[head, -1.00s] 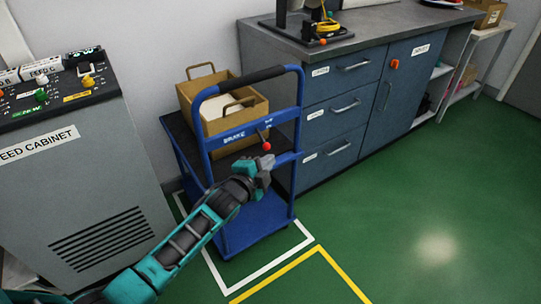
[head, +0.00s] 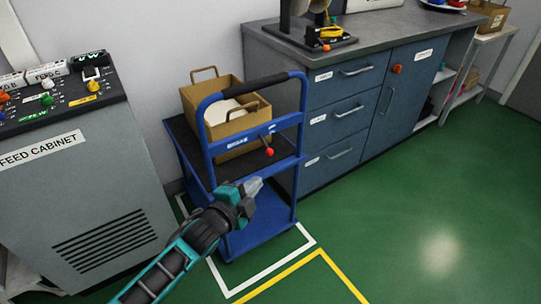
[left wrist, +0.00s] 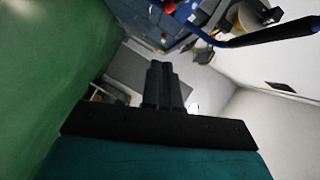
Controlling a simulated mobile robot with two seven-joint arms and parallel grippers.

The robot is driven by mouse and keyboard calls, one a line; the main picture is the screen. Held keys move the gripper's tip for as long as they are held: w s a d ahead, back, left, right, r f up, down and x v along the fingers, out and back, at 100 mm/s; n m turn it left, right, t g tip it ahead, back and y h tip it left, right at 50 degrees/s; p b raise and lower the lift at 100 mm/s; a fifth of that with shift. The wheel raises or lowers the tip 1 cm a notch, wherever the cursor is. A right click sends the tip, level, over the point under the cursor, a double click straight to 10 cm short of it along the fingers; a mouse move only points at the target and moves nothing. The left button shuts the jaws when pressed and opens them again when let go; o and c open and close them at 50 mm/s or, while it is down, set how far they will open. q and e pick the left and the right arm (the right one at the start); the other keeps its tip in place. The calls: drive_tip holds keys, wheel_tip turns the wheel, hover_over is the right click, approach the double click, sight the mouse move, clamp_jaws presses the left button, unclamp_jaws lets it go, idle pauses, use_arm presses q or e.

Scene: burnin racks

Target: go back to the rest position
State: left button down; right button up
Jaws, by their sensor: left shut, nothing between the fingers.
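My left gripper (head: 254,186) is shut and empty in the head view. It is in front of the blue cart (head: 262,224), below the cart's red-knobbed lever (head: 269,151), and apart from the knob. The left wrist view shows its closed fingers (left wrist: 158,80) with nothing between them. My right gripper is not in view.
The cart holds a cardboard box (head: 240,123) on its upper shelf. The grey feed cabinet (head: 70,190) stands at the left. A blue drawer bench (head: 345,112) runs along the wall behind. The green floor (head: 420,215) at the right is clear.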

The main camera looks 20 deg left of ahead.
use_arm(q)
drive_tip(key=s+d+f+n+g+p, duration=0.1)
drive_tip(key=s+f+n+g+p, duration=0.1)
drive_tip(key=s+n, duration=0.4)
drive_tip(key=s+d+f+n+g+p, duration=0.1)
drive_tip(key=s+n+g+p, duration=0.1)
drive_tip(key=s+n, duration=0.5)
drive_tip(key=s, duration=0.5)
drive_tip(key=shift+s+d+f+g+y+p, duration=0.35)
drive_tip(key=shift+s+f+g+y+p, duration=0.05)
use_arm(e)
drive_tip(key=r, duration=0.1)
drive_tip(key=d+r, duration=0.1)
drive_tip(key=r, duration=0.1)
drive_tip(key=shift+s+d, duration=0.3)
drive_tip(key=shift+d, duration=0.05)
